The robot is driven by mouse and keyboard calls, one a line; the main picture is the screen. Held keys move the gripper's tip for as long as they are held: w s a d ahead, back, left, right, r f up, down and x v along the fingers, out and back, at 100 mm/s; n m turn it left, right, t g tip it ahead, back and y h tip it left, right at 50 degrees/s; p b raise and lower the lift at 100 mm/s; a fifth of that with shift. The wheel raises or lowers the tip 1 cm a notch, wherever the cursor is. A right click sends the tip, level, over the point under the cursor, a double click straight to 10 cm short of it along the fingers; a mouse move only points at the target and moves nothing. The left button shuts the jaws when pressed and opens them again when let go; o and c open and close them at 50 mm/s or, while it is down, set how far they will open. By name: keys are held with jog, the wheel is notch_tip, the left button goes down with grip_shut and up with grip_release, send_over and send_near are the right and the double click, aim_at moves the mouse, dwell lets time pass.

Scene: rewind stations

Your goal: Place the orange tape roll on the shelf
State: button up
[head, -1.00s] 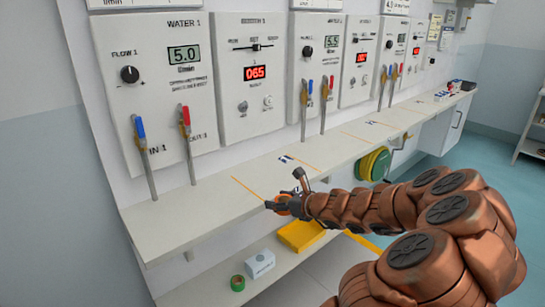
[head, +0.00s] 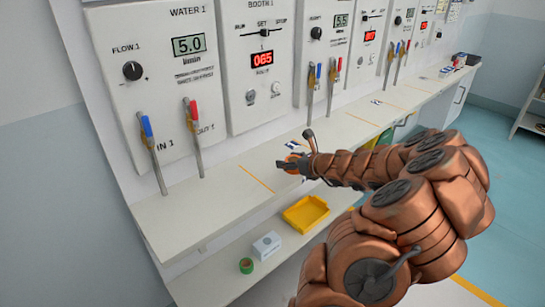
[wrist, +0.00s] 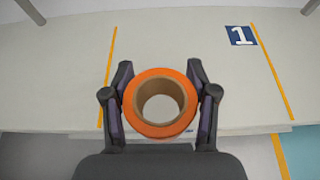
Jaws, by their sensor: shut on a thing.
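The orange tape roll (wrist: 160,129) is held between the two fingers of my gripper (wrist: 160,110), with its round hole facing the wrist camera. In the head view my gripper (head: 293,164) is at the upper white shelf (head: 215,205), over its front part, with a bit of orange showing at the fingers. Behind the roll in the wrist view is the shelf surface (wrist: 60,70), with a yellow line on each side and a blue label marked 1 (wrist: 241,36). I cannot tell whether the roll touches the shelf.
Below are a lower shelf (head: 215,285) with a yellow tray (head: 306,213), a white box (head: 266,246) and a green tape roll (head: 246,265). Levers with blue (head: 146,127) and red (head: 193,112) handles stand along the shelf's back. The shelf left of my gripper is clear.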

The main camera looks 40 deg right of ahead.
jog(key=p, duration=0.1)
send_over(273, 163)
jog(key=shift+s+d+f, duration=0.1)
jog(key=shift+s+f, duration=0.15)
jog(key=shift+f, duration=0.1)
jog(key=f, duration=0.2)
jog(key=shift+w+d+f, duration=0.1)
jog(key=shift+w+f, duration=0.2)
jog(key=shift+w, duration=0.05)
jog(key=shift+f, duration=0.5)
jog(key=shift+f, duration=0.1)
jog(key=o, duration=1.3)
jog(key=shift+c, duration=0.2)
